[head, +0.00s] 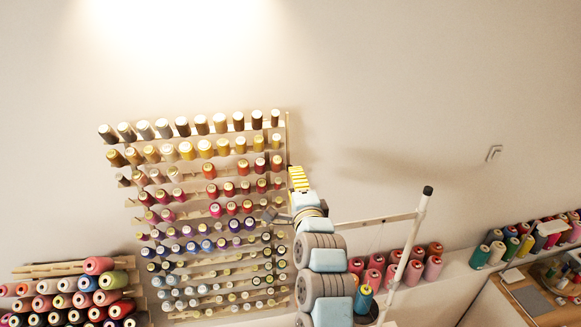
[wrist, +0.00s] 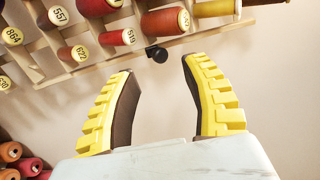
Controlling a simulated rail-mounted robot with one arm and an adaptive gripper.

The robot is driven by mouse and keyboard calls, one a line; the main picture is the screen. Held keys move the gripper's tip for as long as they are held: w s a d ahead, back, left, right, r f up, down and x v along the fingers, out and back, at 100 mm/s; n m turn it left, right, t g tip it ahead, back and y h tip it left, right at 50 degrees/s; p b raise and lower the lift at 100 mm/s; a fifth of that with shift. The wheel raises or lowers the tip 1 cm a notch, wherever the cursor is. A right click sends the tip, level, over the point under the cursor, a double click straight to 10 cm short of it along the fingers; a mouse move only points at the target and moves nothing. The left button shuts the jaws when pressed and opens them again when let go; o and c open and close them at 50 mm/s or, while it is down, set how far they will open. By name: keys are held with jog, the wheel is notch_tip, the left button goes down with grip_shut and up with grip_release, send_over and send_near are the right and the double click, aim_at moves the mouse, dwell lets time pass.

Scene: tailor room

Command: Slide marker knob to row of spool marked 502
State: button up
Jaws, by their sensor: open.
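The marker knob (wrist: 157,53) is a small black knob at the edge of the wooden spool rack (wrist: 215,35) in the wrist view. My gripper (wrist: 158,66) has its yellow fingers spread, with the knob just beyond and between the tips, not clasped. In the head view my gripper (head: 298,172) is at the right edge of the rack (head: 288,130), and I cannot make out the knob there. Spool labels in the wrist view include 557, 864, 622 and 519. I cannot read a 502 label in either view.
Rows of colored thread spools (head: 210,171) fill the rack left of my gripper. A thread stand (head: 412,235) with a pale pole rises at the right. More spools (head: 432,268) line a shelf behind it.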

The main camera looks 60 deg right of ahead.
jog(key=shift+p+x, duration=0.65)
jog(key=shift+x, duration=2.55)
grip_shut()
